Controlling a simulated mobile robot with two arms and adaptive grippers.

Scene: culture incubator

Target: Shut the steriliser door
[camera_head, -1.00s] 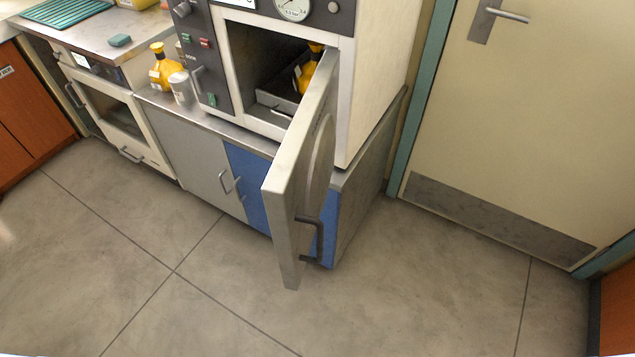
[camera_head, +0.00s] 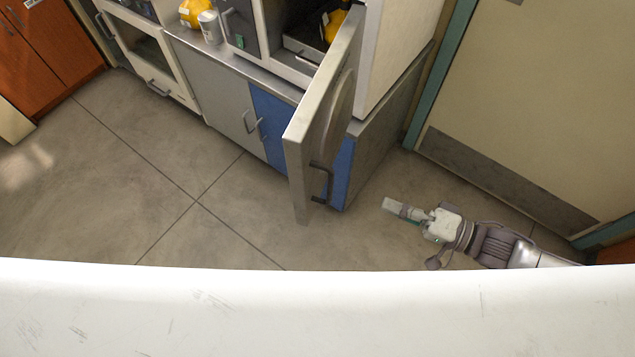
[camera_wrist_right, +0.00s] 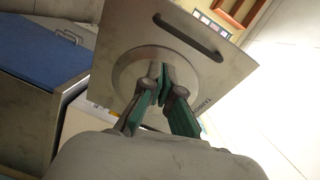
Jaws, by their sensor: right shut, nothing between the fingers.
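The steriliser door (camera_head: 318,115) stands wide open, swung out from the steriliser (camera_head: 398,45) toward me. Its dark bar handle (camera_head: 322,182) is near the free edge. My right gripper (camera_head: 390,205) is shut and empty, to the right of the door and apart from it. In the right wrist view the door's face (camera_wrist_right: 120,35) with its round plate and handle (camera_wrist_right: 188,38) lies ahead of the gripper (camera_wrist_right: 160,85). A yellow bottle (camera_head: 333,24) is partly visible inside the chamber. My left gripper is not in view.
Grey and blue cabinets (camera_head: 215,95) stand under the steriliser. A yellow bottle (camera_head: 193,11) and a pale canister (camera_head: 210,27) stand on the counter at left. A beige room door (camera_head: 535,100) is at right. The floor (camera_head: 130,190) before the cabinets is clear.

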